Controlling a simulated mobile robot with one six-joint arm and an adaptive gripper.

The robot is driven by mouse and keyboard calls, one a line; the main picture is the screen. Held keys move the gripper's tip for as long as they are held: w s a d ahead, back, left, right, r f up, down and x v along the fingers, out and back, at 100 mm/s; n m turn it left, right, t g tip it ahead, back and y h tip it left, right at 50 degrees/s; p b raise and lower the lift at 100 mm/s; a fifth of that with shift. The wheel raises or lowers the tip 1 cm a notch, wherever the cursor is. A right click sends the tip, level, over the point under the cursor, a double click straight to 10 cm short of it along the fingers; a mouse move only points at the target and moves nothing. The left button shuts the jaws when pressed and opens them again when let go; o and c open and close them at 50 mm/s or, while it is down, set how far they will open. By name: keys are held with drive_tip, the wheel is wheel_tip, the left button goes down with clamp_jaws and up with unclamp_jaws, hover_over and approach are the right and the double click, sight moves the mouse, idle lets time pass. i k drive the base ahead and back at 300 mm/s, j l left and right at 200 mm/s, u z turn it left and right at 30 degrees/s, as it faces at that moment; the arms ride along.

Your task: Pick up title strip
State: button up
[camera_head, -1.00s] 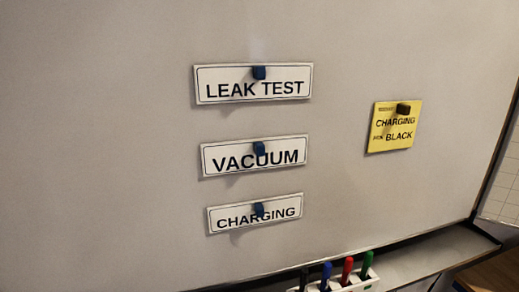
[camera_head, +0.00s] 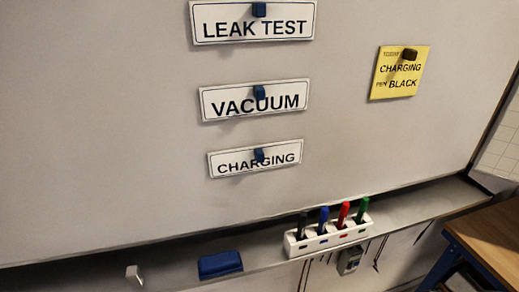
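Three white title strips hang one above another on the whiteboard (camera_head: 90,110), each under a blue magnet. The top strip reads LEAK TEST (camera_head: 225,27), the middle one VACUUM (camera_head: 225,106), and the lowest and smallest CHARGING (camera_head: 233,166). A yellow note (camera_head: 387,82) at the right is held by a dark magnet; it reads CHARGING, PEN BLACK, with a small line above. My gripper is not in view.
A ledge (camera_head: 175,271) runs below the board. On it are a blue eraser (camera_head: 220,264) and a white holder (camera_head: 330,234) with black, blue, red and green pens. A wooden-topped table (camera_head: 492,236) stands at the lower right. The board around the strips is clear.

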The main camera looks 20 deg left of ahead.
sight(225, 163)
drive_tip(key=u, duration=1)
